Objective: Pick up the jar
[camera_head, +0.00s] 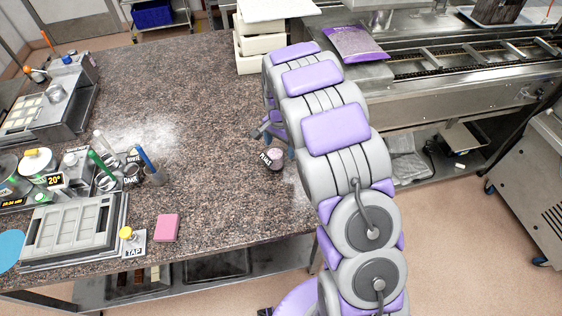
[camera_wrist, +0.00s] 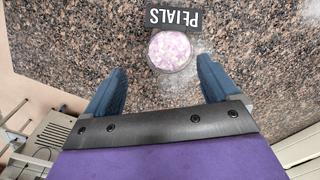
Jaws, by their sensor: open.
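The jar (camera_head: 275,160) is small and round, with pale pink petals inside. It stands on the granite worktop near its right part, with a black label reading "PETALS" beside it. In the wrist view the jar (camera_wrist: 174,50) is seen from above, beyond the fingertips and roughly centred between them. My gripper (camera_wrist: 160,75) is open and empty, its two blue fingers apart. In the head view my gripper (camera_head: 277,137) is partly hidden by my arm and hangs close to the jar. I cannot tell its exact height above the worktop.
White stacked boxes (camera_head: 262,40) stand at the back edge. A purple bag (camera_head: 355,44) lies on the steel line at the right. Cups with tools (camera_head: 155,176), a mould tray (camera_head: 70,232) and a pink sponge (camera_head: 167,227) are at the left. The worktop left of the jar is clear.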

